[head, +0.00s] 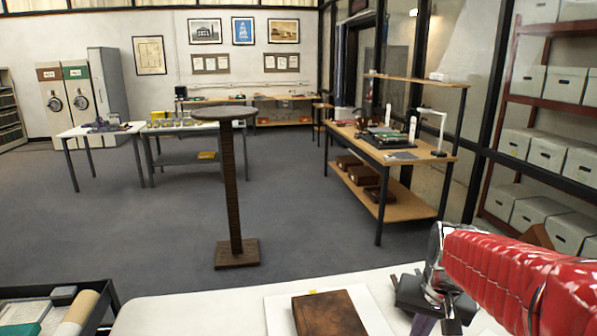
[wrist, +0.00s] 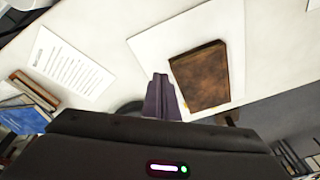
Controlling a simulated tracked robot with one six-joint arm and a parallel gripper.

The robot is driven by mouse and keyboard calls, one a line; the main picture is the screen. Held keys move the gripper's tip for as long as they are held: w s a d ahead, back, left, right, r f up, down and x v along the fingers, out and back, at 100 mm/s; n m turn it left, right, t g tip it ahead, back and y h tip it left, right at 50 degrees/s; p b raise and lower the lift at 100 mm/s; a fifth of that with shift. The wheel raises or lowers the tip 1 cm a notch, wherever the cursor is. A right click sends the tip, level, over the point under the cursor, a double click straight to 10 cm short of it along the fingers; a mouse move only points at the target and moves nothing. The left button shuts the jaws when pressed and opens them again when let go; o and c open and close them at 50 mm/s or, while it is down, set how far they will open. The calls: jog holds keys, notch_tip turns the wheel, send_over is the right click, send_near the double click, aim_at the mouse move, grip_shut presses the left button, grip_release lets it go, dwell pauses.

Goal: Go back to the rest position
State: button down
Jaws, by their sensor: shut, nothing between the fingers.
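My gripper (head: 424,325) is low over the white table at the lower right of the head view, at the end of my red-sleeved arm. In the wrist view its dark fingers (wrist: 162,98) are together with nothing between them. A brown leather-like book (head: 328,313) lies flat on a white sheet (head: 279,312), to the left of my gripper in the head view. In the wrist view the book (wrist: 201,78) is just right of the fingers and apart from them. The fingertips are partly cut off by the head view's lower edge.
A printed page (wrist: 68,64) and a blue book (wrist: 22,115) lie on the table (wrist: 120,25) in the wrist view. A black-edged tray (head: 108,294) with folders stands at lower left. A round-topped pedestal (head: 231,190) stands on the floor beyond. Box shelves (head: 505,100) rise at right.

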jog(key=s+a+r+n+t, duration=0.1)
jog(key=s+a+r+n, duration=0.1)
jog(key=s+a, duration=0.2)
jog(key=s+a+r+n+t, duration=0.2)
jog(key=s+a, duration=0.2)
jog(key=s, duration=0.6)
jog(key=shift+s+a, duration=0.15)
jog(key=shift+s, duration=0.15)
jog(key=shift+s, duration=0.1)
